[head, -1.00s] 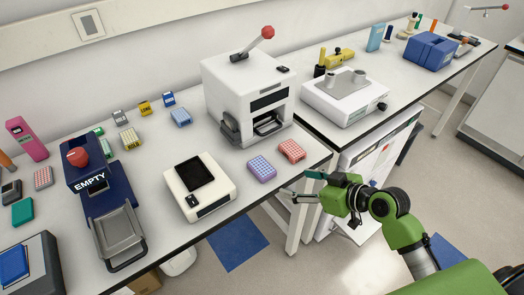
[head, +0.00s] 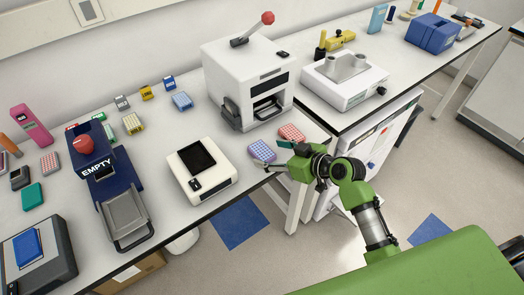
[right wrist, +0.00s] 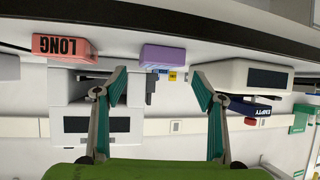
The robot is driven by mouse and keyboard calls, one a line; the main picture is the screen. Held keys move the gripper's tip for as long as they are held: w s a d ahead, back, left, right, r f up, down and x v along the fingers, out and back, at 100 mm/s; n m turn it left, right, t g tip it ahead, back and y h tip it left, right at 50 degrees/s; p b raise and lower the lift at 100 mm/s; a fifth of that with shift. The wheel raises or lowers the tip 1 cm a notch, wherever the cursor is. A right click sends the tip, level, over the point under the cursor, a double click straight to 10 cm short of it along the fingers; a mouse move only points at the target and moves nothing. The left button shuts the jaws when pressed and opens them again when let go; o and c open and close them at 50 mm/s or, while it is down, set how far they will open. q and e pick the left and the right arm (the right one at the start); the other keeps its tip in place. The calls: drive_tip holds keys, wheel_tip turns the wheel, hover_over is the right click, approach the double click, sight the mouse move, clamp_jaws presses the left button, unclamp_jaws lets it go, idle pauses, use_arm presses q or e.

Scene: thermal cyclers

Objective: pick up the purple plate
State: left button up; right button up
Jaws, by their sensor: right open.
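The purple plate (head: 262,149) lies on the bench near its front edge, in front of the tall white machine. In the right wrist view, which is upside down, the purple plate (right wrist: 162,56) shows between and beyond the fingertips. My right gripper (head: 273,155) is at the bench edge, right by the plate in the head view. In the right wrist view its teal-padded fingers (right wrist: 158,76) are spread apart with nothing between them. I cannot tell whether a finger touches the plate. My left gripper is not in view.
A red plate (head: 291,132), marked LONG in the right wrist view (right wrist: 64,47), lies just right of the purple one. The tall white machine (head: 235,75) stands behind. A low white device (head: 200,170) sits to the left. A dark blue machine marked EMPTY (head: 92,160) is farther left.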

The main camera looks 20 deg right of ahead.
sight(262, 151)
drive_tip(key=shift+p+x, duration=0.45)
drive_tip(key=shift+x, duration=1.5)
drive_tip(key=shift+d, duration=0.1)
drive_tip(key=c, duration=1.4)
drive_tip(key=shift+o, duration=0.2)
